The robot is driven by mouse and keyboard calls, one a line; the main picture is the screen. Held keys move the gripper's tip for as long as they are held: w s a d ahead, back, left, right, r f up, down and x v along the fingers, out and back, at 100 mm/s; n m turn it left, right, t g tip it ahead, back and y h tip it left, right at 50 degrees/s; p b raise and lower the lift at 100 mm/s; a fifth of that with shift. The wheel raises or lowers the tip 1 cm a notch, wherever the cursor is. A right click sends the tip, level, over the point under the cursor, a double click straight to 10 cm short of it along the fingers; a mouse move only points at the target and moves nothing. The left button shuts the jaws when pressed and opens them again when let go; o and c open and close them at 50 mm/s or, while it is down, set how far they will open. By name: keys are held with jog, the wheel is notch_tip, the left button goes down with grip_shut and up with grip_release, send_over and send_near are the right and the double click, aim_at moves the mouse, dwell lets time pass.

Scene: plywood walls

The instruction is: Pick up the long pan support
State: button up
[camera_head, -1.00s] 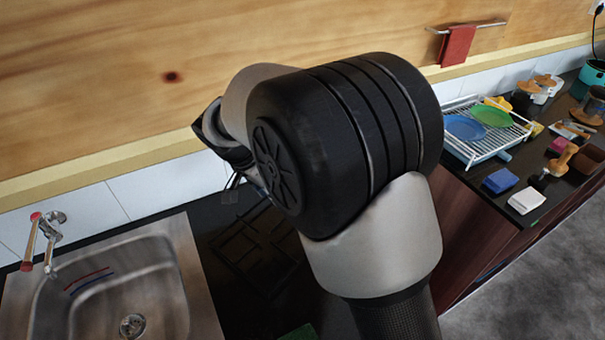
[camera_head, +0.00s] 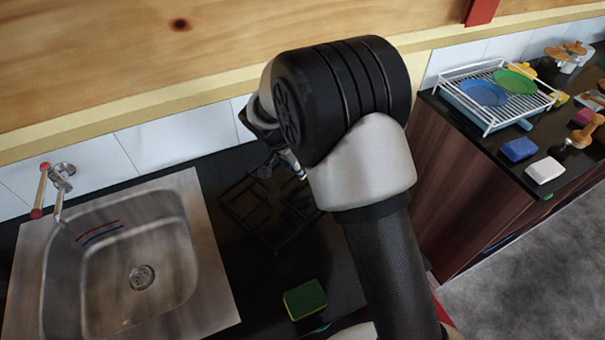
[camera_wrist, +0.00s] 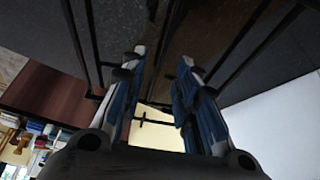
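The black pan support (camera_head: 262,238) lies on the dark counter right of the sink in the head view. It is a grid of thin bars, partly hidden behind my arm. Dark bars, apparently of the pan support (camera_wrist: 78,42), also cross the upper part of the wrist view. My gripper (camera_head: 292,168) is over the back part of the pan support in the head view, mostly hidden by my wrist. In the wrist view my gripper (camera_wrist: 162,62) has its two fingers apart, with bars close by; I cannot tell whether they touch.
A steel sink (camera_head: 215,270) with a red-handled tap (camera_head: 42,192) is at the left. A green and yellow sponge (camera_head: 305,299) lies in front of the pan support. A dish rack (camera_head: 548,98) with plates stands on the right counter. The plywood wall (camera_head: 90,60) is close behind.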

jog(key=b+x, duration=0.1)
jog(key=x, duration=0.3)
jog(key=shift+w+d+f, duration=0.15)
jog(key=shift+w+f, duration=0.05)
jog(key=shift+w, duration=0.05)
jog(key=shift+r, duration=0.1)
jog(key=shift+c, duration=0.5)
grip_shut()
jog(key=shift+r, duration=0.1)
